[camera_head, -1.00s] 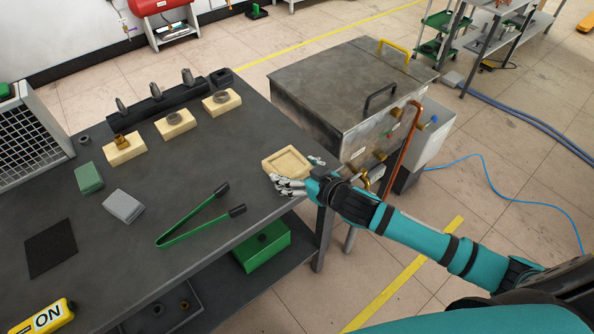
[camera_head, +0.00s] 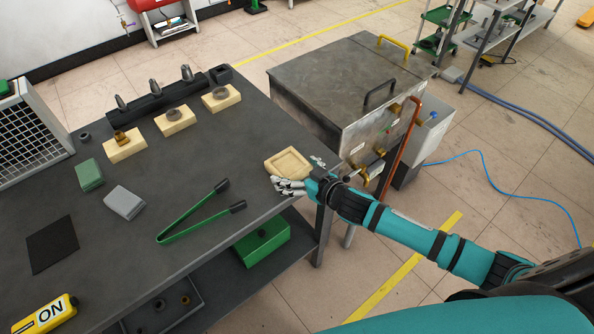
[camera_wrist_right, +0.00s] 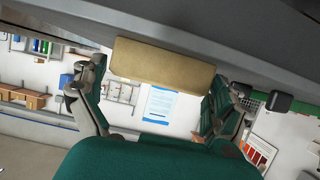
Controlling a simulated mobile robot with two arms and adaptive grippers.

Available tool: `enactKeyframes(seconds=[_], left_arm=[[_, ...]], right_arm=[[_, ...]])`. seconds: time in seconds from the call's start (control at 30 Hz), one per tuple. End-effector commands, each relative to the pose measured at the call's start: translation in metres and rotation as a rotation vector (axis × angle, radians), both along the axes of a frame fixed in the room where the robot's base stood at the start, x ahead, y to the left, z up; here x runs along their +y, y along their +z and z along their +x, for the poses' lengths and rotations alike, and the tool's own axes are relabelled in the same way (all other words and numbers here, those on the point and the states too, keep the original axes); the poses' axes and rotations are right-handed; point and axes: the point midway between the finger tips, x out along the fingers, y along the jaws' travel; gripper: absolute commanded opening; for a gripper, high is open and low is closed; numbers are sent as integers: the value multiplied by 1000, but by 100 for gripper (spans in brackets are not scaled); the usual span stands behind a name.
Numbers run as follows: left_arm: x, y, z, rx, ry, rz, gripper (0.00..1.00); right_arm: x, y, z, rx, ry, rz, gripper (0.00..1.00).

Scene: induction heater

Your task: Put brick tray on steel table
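The brick tray (camera_head: 287,149), a small square beige tray with a raised rim, lies flat on the dark grey steel table (camera_head: 240,140) near its right corner. My right gripper (camera_head: 304,173) is at the table's right edge, with one finger near the front side of the tray and the other near its right side. In the right wrist view the tray (camera_wrist_right: 163,62) shows edge-on between the spread fingers of the gripper (camera_wrist_right: 155,90), with small gaps that look clear of it. The gripper looks open. My left gripper is not in view.
Green tongs (camera_head: 195,220) lie left of the tray. Several beige bricks with metal parts (camera_head: 175,122) stand along the back. A metal heater cabinet (camera_head: 330,85) with a copper pipe (camera_head: 404,140) stands close to the table's right side.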

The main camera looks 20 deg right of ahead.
Motion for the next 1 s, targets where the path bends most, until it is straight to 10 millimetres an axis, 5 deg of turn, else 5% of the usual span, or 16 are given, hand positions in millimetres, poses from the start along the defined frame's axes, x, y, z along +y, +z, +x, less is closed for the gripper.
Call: enactKeyframes(seconds=[0.33,0.8,1.0], left_arm=[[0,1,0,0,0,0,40],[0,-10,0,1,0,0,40],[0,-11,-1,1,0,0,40]], right_arm=[[-2,4,-6,2,-1,0,100],[-31,38,-87,4,1,0,100],[-37,47,-102,1,0,0,100]])
